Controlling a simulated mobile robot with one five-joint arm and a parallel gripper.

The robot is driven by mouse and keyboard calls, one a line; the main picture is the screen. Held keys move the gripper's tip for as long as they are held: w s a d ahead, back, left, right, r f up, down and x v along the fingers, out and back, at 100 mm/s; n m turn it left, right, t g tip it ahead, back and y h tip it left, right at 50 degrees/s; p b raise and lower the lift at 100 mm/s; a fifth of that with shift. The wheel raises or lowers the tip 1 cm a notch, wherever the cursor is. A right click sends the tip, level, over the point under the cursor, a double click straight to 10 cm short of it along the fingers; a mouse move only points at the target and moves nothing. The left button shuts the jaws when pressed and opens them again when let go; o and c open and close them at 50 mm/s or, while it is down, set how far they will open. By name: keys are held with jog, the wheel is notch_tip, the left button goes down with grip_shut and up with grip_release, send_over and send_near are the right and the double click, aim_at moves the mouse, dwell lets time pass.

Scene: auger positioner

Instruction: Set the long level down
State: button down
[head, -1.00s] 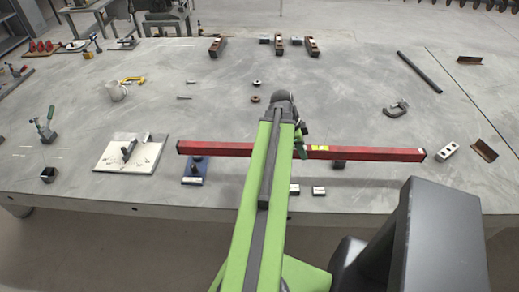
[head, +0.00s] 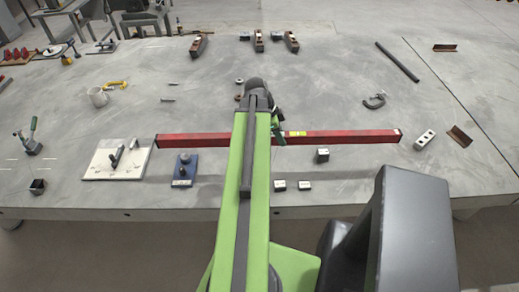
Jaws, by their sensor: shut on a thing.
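The long level (head: 350,136) is a red bar with a yellow-green vial window near its middle. It lies crosswise over the grey table, roughly parallel to its near edge. My gripper (head: 277,130) is shut on it near the middle, and my green arm hides part of the bar and most of the jaws. I cannot tell whether the level touches the table or hangs just above it.
A white board (head: 105,170) and a blue-based fixture (head: 184,172) are near the level's left end. Small blocks (head: 322,155) lie on its near side. A holed block (head: 425,140) is close to its right end.

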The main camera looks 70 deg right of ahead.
jog(key=shift+w+d+f+b, duration=0.15)
jog(key=shift+w+f+b, duration=1.4)
jog(key=shift+f, duration=0.2)
jog(key=shift+w+d+f+b, duration=0.1)
jog(key=shift+w+f+b, duration=1.45)
jog(key=shift+f, duration=0.25)
jog(key=shift+w+d+f+b, duration=0.15)
jog(key=shift+w+f+b, duration=1.4)
jog(key=shift+f, duration=0.2)
jog(key=c, duration=1)
grip_release()
jog(key=shift+c, duration=0.2)
jog(key=shift+r, duration=0.1)
jog(key=shift+r+p, duration=0.25)
jog(key=shift+p, duration=0.1)
jog(key=p+v, duration=1.1)
jog(key=v, duration=0.1)
jog(key=shift+r, duration=0.15)
